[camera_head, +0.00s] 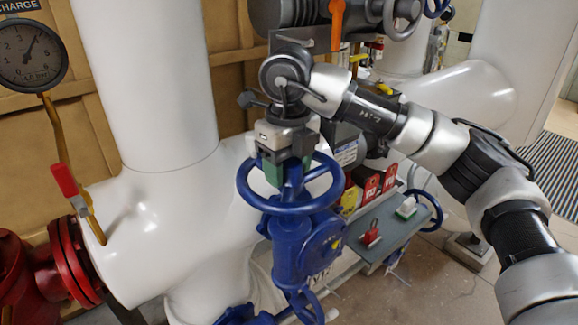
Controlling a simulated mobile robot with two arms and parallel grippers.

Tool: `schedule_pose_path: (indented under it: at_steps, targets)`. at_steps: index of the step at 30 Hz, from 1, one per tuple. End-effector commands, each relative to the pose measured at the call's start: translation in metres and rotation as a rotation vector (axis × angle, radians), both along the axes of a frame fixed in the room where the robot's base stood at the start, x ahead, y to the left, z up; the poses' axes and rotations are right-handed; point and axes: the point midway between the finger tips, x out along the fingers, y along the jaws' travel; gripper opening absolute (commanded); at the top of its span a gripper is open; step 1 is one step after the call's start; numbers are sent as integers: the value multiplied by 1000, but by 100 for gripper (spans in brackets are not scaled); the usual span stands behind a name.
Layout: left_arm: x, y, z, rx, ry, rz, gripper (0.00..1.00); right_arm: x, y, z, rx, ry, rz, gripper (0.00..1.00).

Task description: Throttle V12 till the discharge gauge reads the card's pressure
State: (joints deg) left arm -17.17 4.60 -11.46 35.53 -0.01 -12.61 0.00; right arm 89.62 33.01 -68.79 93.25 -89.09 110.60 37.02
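The discharge gauge (30,58) is at the upper left, its sign cut off by the frame edge. Its needle points up and slightly right, and small print low on the dial seems to read 4.0 bar. My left gripper is not in view. I cannot make out a pressure card.
Large white pipes (150,90) stand behind and left of the valve. A red-handled lever (68,185) and red flange (75,262) are at left. A grey shelf (385,235) with small red and green items is at right, below red and yellow tags (367,185). Floor shows at lower right.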

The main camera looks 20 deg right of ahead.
Motion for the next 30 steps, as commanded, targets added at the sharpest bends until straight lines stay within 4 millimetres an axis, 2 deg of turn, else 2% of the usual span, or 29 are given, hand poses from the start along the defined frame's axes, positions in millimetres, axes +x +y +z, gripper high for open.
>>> schedule_pose_path:
  at_steps: [1,3,17,22,30]
  targets:
    - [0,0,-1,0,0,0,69,-1,-2,-7,-11,17,-1,64]
    - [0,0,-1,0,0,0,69,-1,-3,-7,-12,17,-2,72]
    - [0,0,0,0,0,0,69,0,-6,-6,-15,15,-11,72]
    - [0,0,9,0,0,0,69,1,-6,7,-14,12,-12,72]
    - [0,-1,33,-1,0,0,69,1,-4,44,-10,6,-8,72]
